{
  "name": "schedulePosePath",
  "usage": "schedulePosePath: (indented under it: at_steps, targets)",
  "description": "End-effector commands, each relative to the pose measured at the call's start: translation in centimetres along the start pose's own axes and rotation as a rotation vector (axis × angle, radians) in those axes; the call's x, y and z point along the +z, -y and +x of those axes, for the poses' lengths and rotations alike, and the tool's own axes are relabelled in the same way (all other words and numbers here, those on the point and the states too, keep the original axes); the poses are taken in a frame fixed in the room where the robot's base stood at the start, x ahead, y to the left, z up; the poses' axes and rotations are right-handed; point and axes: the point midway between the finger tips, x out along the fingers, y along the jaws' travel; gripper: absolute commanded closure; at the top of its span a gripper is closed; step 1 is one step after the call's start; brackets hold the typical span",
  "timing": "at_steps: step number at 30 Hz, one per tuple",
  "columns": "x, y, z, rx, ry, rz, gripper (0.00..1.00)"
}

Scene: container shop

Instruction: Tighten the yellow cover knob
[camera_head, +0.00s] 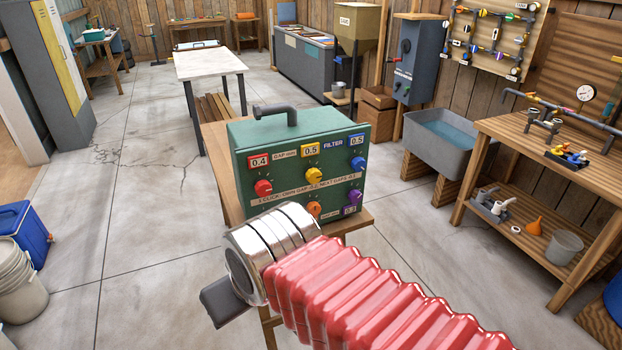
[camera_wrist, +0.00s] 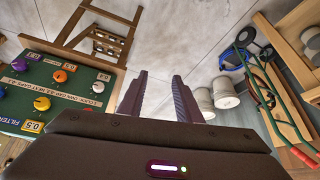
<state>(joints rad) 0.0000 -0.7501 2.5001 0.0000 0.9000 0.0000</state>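A green box (camera_head: 242,150) with a dark handle on top stands on a wooden stand. The yellow knob (camera_head: 314,175) is at the middle of its front panel, below a 0.5 label. In the wrist view the panel is rotated at the left, with the yellow knob (camera_wrist: 42,103) near its lower part. My gripper (camera_wrist: 159,77) is open, its two dark fingers apart with nothing between them. The fingers are to the right of the panel in that view and touch no knob. In the head view my red-sleeved arm is in front of the box's lower edge; the fingers are mostly hidden.
Red (camera_head: 263,188), blue (camera_head: 359,163), orange (camera_head: 314,209) and purple (camera_head: 355,196) knobs sit around the yellow one. A grey sink (camera_head: 440,150) and a wooden workbench (camera_head: 560,150) are at the right. A white bucket (camera_head: 20,285) stands at the left. Concrete floor is open left of the box.

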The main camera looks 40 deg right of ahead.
Motion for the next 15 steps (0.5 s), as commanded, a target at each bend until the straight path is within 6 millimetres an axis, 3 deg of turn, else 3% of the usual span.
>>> schedulePosePath:
  at_steps: [2, 8, 11, 15]
  targets:
    - [0.0, 0.0, 0.0, 0.000, 0.000, 0.000, 0.69]
    - [-0.6, -0.6, 0.3, 0.014, -0.013, 0.007, 0.55]
    - [-1.7, -2.1, 1.2, 0.041, -0.040, 0.017, 0.48]
    - [-4.2, -5.3, 2.9, 0.110, -0.109, 0.038, 0.47]
